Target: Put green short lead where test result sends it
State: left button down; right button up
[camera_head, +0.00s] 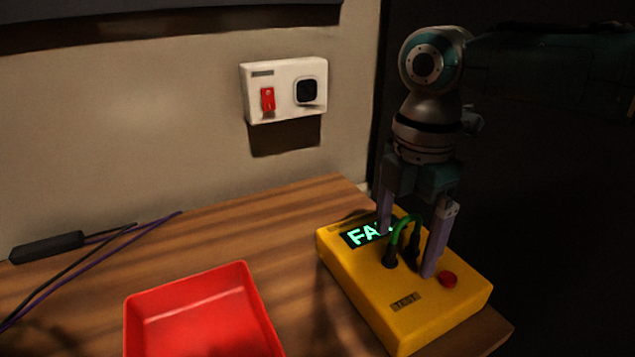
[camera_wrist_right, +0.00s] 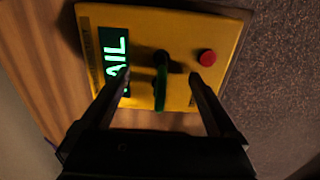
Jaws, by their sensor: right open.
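A yellow tester box (camera_head: 375,303) stands on the right end of the wooden desk. Its display (camera_head: 362,236) is lit green and partly hidden by a finger; in the right wrist view the display (camera_wrist_right: 115,62) shows "AIL", consistent with FAIL. The green short lead (camera_head: 403,232) arches up from the box top, its black ends at the sockets. It also shows in the right wrist view (camera_wrist_right: 160,88). My right gripper (camera_head: 408,250) points down, open, with its fingers on either side of the lead. My left gripper is not in view.
An open red tray (camera_head: 190,310) sits on the desk left of the tester. A red button (camera_head: 448,279) is on the box. A white wall unit (camera_head: 284,88) has a red switch and a black socket. Dark and purple cables (camera_head: 90,250) lie at left.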

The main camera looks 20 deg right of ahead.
aim_at(410, 215)
grip_shut()
dwell(0.8)
dwell(0.5)
jog(key=shift+r+p, duration=3)
jog(key=shift+p, duration=0.15)
